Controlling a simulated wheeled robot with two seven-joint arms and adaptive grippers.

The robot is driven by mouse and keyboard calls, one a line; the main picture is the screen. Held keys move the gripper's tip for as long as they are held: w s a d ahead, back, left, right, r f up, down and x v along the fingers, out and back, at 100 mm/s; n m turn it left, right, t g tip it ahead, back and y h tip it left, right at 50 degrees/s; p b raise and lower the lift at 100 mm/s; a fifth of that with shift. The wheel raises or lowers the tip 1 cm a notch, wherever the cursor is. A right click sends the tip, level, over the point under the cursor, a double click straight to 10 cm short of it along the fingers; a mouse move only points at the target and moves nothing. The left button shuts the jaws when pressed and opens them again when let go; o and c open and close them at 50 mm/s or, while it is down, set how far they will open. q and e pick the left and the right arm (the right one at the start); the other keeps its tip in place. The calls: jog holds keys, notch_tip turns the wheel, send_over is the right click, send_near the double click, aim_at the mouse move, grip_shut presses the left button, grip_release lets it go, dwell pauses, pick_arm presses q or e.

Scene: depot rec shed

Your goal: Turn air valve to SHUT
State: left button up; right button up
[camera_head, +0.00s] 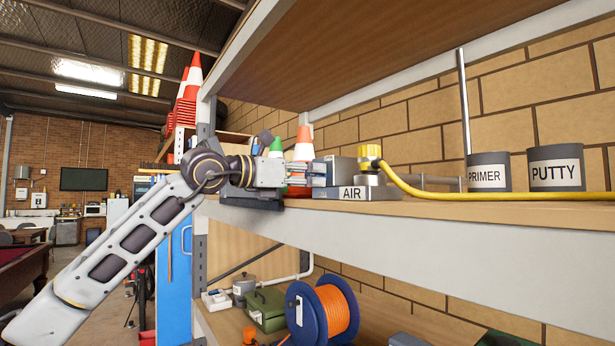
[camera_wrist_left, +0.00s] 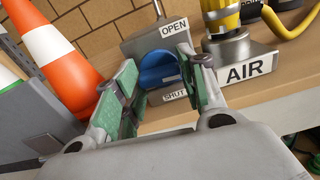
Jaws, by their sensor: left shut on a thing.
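The air valve has a blue knob (camera_wrist_left: 158,70) on a grey housing (camera_wrist_left: 150,38), seen in the left wrist view. An OPEN label (camera_wrist_left: 173,27) is above the knob and a SHUT label (camera_wrist_left: 175,96) below it, partly covered by a finger. My left gripper (camera_wrist_left: 156,78) has its green-padded fingers on both sides of the knob and is shut on it. Which label the knob points to cannot be told. In the head view my left gripper (camera_head: 300,178) reaches the housing (camera_head: 343,170) on the shelf; the knob is hidden there. My right gripper is not in view.
Beside the valve, a yellow hose fitting (camera_head: 370,155) stands on a grey base labelled AIR (camera_head: 352,193); its yellow hose (camera_head: 440,194) runs right. Traffic cones (camera_head: 304,145) stand close behind my gripper. PRIMER (camera_head: 489,173) and PUTTY (camera_head: 557,168) tins stand farther right. An upper shelf (camera_head: 330,50) overhangs.

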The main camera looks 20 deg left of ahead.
pick_arm(q)
jog(key=m+b, duration=0.1)
jog(key=m, duration=0.7)
jog(key=shift+m, duration=0.3)
jog(key=m, duration=0.4)
jog(key=shift+m+p, duration=0.35)
jog(key=shift+m, duration=1.85)
jog(key=o, duration=1)
jog(key=v, duration=1.2)
